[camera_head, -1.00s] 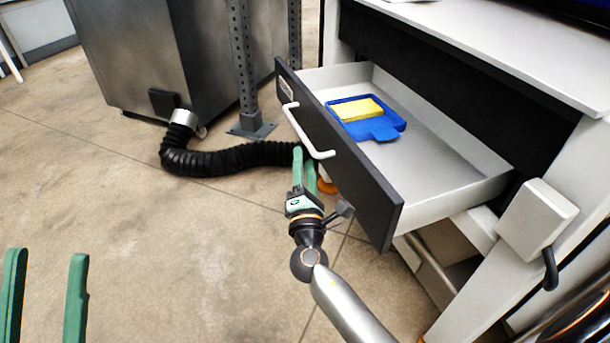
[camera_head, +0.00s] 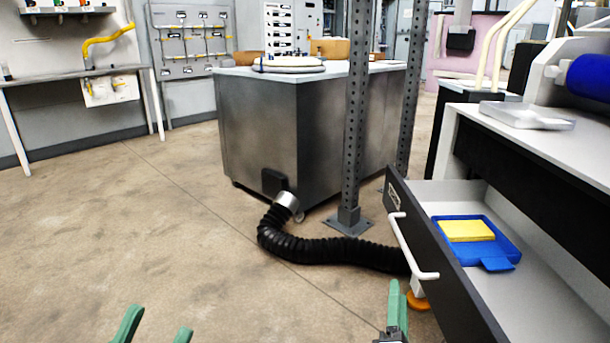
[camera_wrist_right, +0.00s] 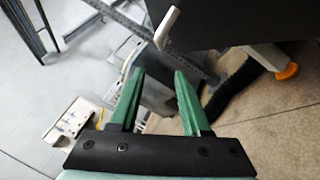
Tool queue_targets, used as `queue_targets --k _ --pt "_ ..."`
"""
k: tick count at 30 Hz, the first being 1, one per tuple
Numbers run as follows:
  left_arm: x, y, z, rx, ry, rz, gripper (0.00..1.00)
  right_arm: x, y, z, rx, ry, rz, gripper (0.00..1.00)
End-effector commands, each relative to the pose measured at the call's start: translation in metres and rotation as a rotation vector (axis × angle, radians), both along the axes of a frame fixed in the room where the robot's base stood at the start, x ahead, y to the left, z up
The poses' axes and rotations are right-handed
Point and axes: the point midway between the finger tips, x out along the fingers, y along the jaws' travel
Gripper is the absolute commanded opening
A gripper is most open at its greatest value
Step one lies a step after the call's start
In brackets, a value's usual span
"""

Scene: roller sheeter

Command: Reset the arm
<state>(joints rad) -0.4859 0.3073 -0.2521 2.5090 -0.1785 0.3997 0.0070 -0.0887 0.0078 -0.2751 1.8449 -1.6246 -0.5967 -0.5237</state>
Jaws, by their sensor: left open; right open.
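My right gripper (camera_head: 396,304) is at the bottom of the head view, below the drawer handle and apart from it. In the right wrist view its two green fingers (camera_wrist_right: 160,92) are spread with nothing between them. My left gripper (camera_head: 155,330) shows only as two separated green fingertips at the bottom edge, over bare floor. It is open and empty; the rest of the left arm is out of view. The drawer (camera_head: 440,270) stands pulled out, with a white handle (camera_head: 410,248) on its dark front.
A blue tray (camera_head: 512,250) with a yellow block (camera_head: 466,231) lies in the drawer. A black hose (camera_head: 320,250) runs along the floor from a metal cabinet (camera_head: 257,130). A perforated post (camera_head: 353,130) stands beside the cabinet. The floor at left is clear.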

Motion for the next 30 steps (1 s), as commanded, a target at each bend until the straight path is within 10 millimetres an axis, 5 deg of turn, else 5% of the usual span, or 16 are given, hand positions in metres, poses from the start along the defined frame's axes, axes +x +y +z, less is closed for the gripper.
queue_targets --k 4,8,15,23,30 --pt "0.0 0.0 0.0 0.002 0.0 -0.001 0.5 -0.014 0.025 0.003 0.282 -0.019 0.248 0.47" --pt "0.0 0.0 0.0 0.003 0.0 -0.001 0.5 -0.041 0.06 0.026 0.602 -0.06 0.53 0.47" --pt "0.0 0.0 0.0 0.004 0.0 -0.002 0.5 -0.12 0.106 0.111 1.164 -0.163 1.039 0.47" --pt "0.0 0.0 0.0 0.004 0.0 -0.002 0.5 -0.209 0.1 0.205 1.657 -0.276 1.483 0.47" --pt "0.042 0.007 0.001 0.025 0.272 0.063 0.5 -0.16 0.094 0.2 1.766 -0.155 1.169 0.47"
